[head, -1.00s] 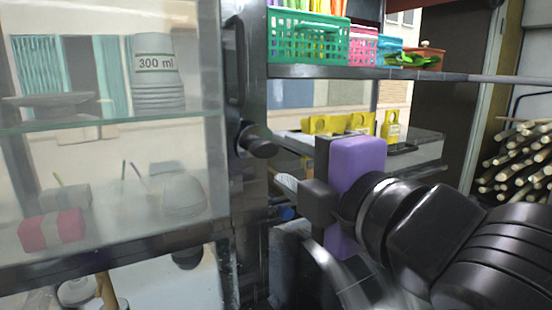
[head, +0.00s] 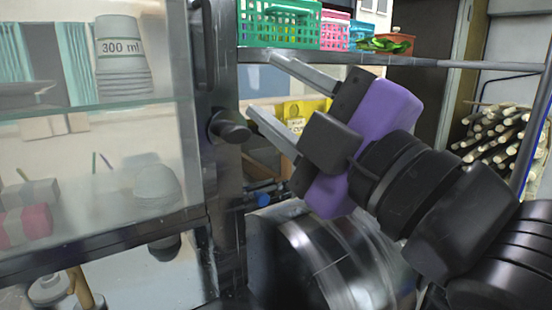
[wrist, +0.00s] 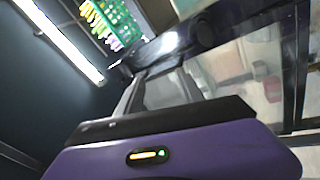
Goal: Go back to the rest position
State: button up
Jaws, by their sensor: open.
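My gripper (head: 262,92), with a purple body and two grey fingers, is in the middle of the head view. Its fingers are apart and empty. They point up and to the left, in front of the shelf edge and close to the dark press post with its round knob (head: 229,126); whether they touch anything cannot be told. In the wrist view the grey fingers (wrist: 150,85) reach away from the purple body, with nothing seen between them. A metal drum (head: 340,262) is below the gripper in the head view.
A glass cabinet (head: 95,150) with stacked cups (head: 122,60) stands at left. A shelf (head: 400,60) above holds green (head: 278,24) and pink baskets. Sugarcane stalks (head: 495,130) are stacked at right. A yellow object (head: 300,113) is behind the gripper.

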jog(key=d+f+m+t+h, duration=0.4)
jog(key=d+f+m+t, duration=0.15)
jog(key=d+m, duration=0.5)
jog(key=s+d+f+m+t+h, duration=0.1)
jog(key=s+d+f+m+h, duration=0.2)
jog(key=f+m, duration=0.4)
jog(key=s+d+f+m+h, duration=0.25)
jog(key=f+m+h, duration=0.25)
jog(key=f, duration=0.3)
jog(key=s+d+f+g, duration=0.2)
jog(key=s+f+g, duration=0.2)
jog(key=s+f, duration=0.9)
jog(key=s+d+f+g+h, duration=0.1)
jog(key=s+f+g, duration=0.3)
jog(key=s+f, duration=0.9)
jog(key=shift+s+d+f+g, duration=0.3)
jog(key=shift+d+f+g, duration=0.05)
jog(key=shift+d+f, duration=0.1)
jog(key=shift+n, duration=0.25)
